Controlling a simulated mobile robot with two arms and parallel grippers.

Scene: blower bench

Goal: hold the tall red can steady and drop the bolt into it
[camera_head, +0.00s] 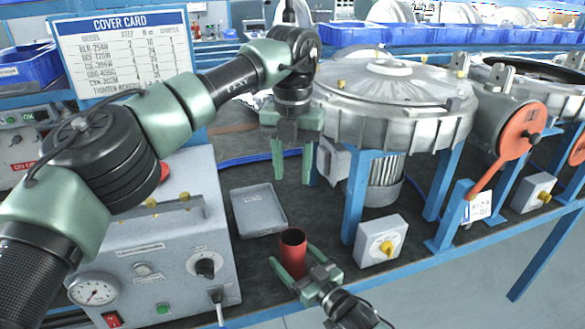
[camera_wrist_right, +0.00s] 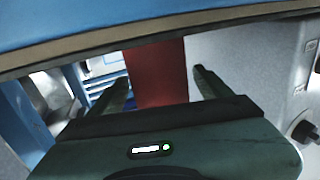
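The tall red can (camera_head: 293,252) stands upright on the dark bench top near the front edge. My right gripper (camera_head: 290,254) is low beside the can, its two fingers spread on either side of it. The right wrist view shows the red can (camera_wrist_right: 158,75) between the fingers, with a narrow gap at the right finger. My left gripper (camera_head: 293,168) hangs above the bench, behind and higher than the can, fingers pointing down and apart. I see nothing between them. I cannot make out the bolt in either view.
A shallow grey tray (camera_head: 240,222) lies left of the can, with no clear object in it. A grey control box (camera_head: 180,250) stands further left. A switch box (camera_head: 381,241) and a large blower (camera_head: 400,120) on blue legs stand to the right.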

